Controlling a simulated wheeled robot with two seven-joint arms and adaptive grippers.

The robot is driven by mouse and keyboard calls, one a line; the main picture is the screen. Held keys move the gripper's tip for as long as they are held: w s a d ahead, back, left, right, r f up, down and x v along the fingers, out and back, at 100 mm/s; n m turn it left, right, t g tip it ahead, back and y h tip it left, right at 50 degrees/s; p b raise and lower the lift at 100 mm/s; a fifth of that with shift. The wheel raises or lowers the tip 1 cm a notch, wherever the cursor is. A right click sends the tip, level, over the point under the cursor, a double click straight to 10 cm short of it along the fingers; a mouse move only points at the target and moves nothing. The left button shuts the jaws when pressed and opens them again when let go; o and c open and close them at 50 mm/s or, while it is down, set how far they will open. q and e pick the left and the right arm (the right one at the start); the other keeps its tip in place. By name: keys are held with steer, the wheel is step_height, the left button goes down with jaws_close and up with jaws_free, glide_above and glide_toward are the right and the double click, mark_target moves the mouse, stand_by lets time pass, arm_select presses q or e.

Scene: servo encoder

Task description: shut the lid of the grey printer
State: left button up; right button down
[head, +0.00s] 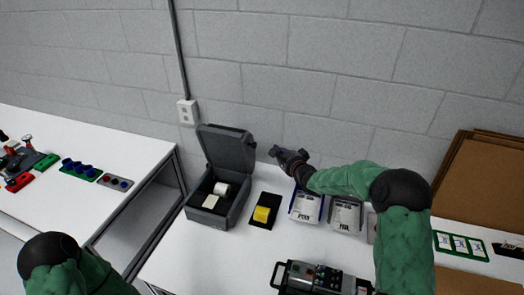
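The grey printer (235,207) stands on the white table near the wall. Its lid (230,148) is open and stands up, leaning back toward the wall. Inside the printer sit a white roll (221,188) and a small pale piece (210,201). My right gripper (277,153) is to the right of the raised lid, apart from it in the picture, with its fingers pointing left. It is too small and dark to tell whether its fingers are open or shut. My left arm shows only at the bottom left; its gripper is out of view.
A yellow block on a black base (263,215) is right of the printer. White packs in bins (306,206) stand farther right, under my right forearm. A black device (318,278) sits at the front edge. Table left-front of it is clear.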

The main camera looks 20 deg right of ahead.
steer(key=f+x, duration=0.1)
steer(key=x, duration=0.9)
steer(key=shift+s+a+r+p, duration=0.2)
steer(key=shift+s+a+r, duration=0.15)
steer(key=shift+s+a, duration=0.35)
steer(key=shift+s+a+r+p, duration=0.15)
steer(key=shift+s+a+r, duration=0.15)
steer(key=shift+s+a, duration=0.4)
steer(key=s+a+f+n+t+y+b, duration=0.1)
steer(key=s+a+f+n+t+b, duration=0.3)
steer(key=b, duration=2.5)
steer(key=shift+s+a+f+n, duration=0.3)
steer(key=shift+s+a+f, duration=2.5)
steer(key=shift+s+f, duration=1.9)
steer(key=shift+s+r, duration=0.5)
steer(key=shift+r, duration=0.05)
